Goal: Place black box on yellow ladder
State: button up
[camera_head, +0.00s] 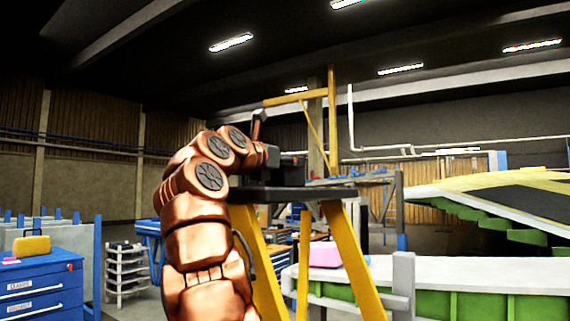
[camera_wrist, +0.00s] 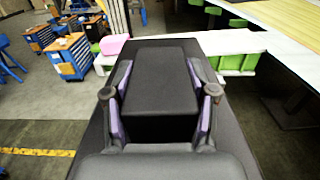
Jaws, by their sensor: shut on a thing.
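The black box (camera_wrist: 160,72) is between the two fingers of my gripper (camera_wrist: 161,92) in the wrist view, with a finger against each side. The yellow ladder (camera_head: 347,255) stands in the middle of the head view, with a flat dark top (camera_head: 318,194). My gripper is just above that top in the head view, at the end of my copper arm. The dark ladder top (camera_wrist: 94,148) also shows around and under the box in the wrist view. Dark on dark, I cannot tell whether the box touches it. My arm hides part of the ladder's left side.
A blue drawer cabinet (camera_head: 40,285) stands at the left, next to a light shelf rack (camera_head: 126,270). The long wing jig with green parts (camera_head: 465,296) fills the right. A pink box (camera_head: 325,254) lies behind the ladder.

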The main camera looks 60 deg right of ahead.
jog(key=o, duration=1.4)
jog(key=shift+f, duration=0.15)
jog(key=shift+r, duration=0.2)
jog(key=shift+r+p, duration=0.15)
jog(key=shift+p, duration=0.15)
jog(key=a+b, duration=0.3)
jog(key=a, duration=0.8)
jog(key=shift+s+a, duration=0.15)
jog(key=shift+s, duration=0.05)
jog(key=shift+a, duration=0.4)
